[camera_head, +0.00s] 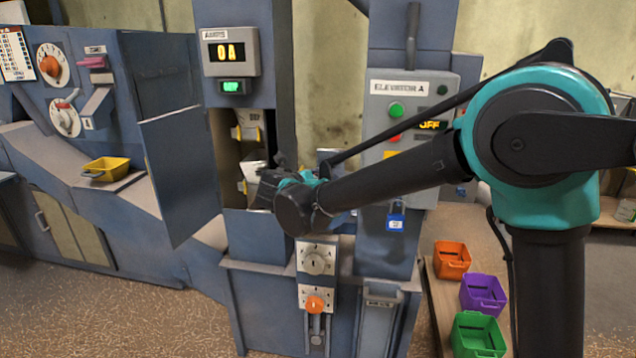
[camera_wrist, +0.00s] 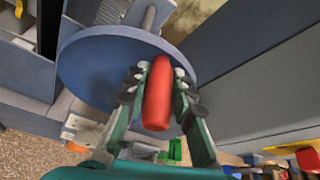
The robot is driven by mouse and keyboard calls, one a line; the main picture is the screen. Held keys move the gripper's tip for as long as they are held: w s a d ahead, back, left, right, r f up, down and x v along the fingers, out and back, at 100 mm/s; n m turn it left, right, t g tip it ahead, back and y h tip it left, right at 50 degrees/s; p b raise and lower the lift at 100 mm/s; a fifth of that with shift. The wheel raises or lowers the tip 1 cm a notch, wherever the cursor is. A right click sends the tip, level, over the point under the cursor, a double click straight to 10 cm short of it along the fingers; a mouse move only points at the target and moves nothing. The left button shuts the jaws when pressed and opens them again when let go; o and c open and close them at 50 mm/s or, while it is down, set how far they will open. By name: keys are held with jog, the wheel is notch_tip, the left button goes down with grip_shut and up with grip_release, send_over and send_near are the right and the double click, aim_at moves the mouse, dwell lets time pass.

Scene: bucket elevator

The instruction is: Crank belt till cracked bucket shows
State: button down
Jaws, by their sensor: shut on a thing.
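In the wrist view, my gripper (camera_wrist: 162,82) is shut on a red crank handle (camera_wrist: 158,100), with one finger on each side. The handle stands out from a blue disc-shaped crank wheel (camera_wrist: 95,68) on a grey shaft. In the head view my gripper (camera_head: 278,187) is in front of the elevator column, and my arm hides the wheel and handle. The inspection opening behind its open door (camera_head: 180,165) shows parts of pale buckets (camera_head: 248,131) with yellow edges. My gripper partly covers the lower one. I cannot make out a crack in either.
The Elevator A panel (camera_head: 412,88) reads OFF, with a blue padlock (camera_head: 396,222) below. The amps display (camera_head: 227,52) reads 0A. Orange (camera_head: 452,258), purple (camera_head: 482,293) and green (camera_head: 478,335) bins stand lower right. The open door sticks out left of the opening.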

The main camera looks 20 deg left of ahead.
jog(key=shift+s+a, duration=0.1)
dwell(0.4)
jog(key=c, duration=1.3)
grip_release()
jog(key=v, duration=1.2)
